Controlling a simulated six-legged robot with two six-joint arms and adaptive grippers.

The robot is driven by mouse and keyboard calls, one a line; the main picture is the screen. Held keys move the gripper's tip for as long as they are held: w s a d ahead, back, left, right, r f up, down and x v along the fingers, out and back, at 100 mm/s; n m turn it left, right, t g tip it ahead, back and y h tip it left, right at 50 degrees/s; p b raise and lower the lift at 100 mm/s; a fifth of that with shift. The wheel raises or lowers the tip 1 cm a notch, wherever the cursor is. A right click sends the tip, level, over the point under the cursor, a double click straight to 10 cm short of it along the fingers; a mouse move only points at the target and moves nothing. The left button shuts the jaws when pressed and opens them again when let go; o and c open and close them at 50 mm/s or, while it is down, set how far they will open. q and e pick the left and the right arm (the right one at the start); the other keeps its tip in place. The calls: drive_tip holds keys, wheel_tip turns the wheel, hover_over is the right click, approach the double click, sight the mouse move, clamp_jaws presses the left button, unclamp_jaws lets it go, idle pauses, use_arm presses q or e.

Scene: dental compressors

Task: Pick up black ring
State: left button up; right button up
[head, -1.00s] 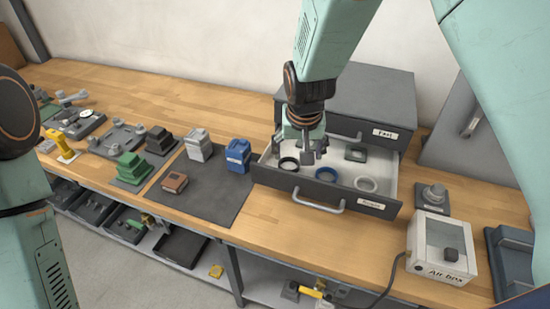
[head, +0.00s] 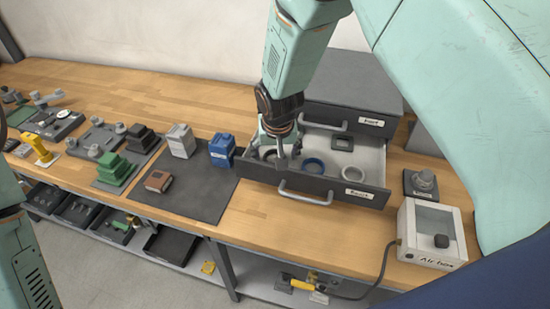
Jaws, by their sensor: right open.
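The black ring (head: 268,153) lies at the left end of the open drawer (head: 335,194), largely hidden behind my right gripper. My right gripper (head: 280,158) is open and points down into the drawer, its fingers at the black ring. I cannot tell whether they touch it. A blue ring (head: 313,165) lies just right of the gripper, and a pale grey ring (head: 353,173) lies further right. My left gripper is out of view; only part of my left arm shows at the left edge.
A dark square part (head: 343,143) lies at the back of the drawer. The drawer's front wall and handle (head: 305,199) stand before the rings. A blue block (head: 221,150) stands close left on a dark mat (head: 205,195). The air box (head: 432,233) is at the front right.

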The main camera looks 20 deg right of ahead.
drive_tip(key=shift+s+r, duration=0.15)
drive_tip(key=shift+s, duration=0.05)
drive_tip(key=shift+w+a, duration=0.15)
drive_tip(key=shift+a, duration=0.05)
drive_tip(key=shift+c, duration=1)
drive_tip(key=shift+w+f, duration=0.2)
drive_tip(key=shift+w, duration=0.05)
drive_tip(key=c, duration=0.3)
drive_tip(key=shift+s+d, duration=0.15)
drive_tip(key=c, duration=0.3)
drive_tip(key=shift+s+r, duration=0.15)
drive_tip(key=shift+r, duration=0.05)
drive_tip(key=shift+c, duration=0.7)
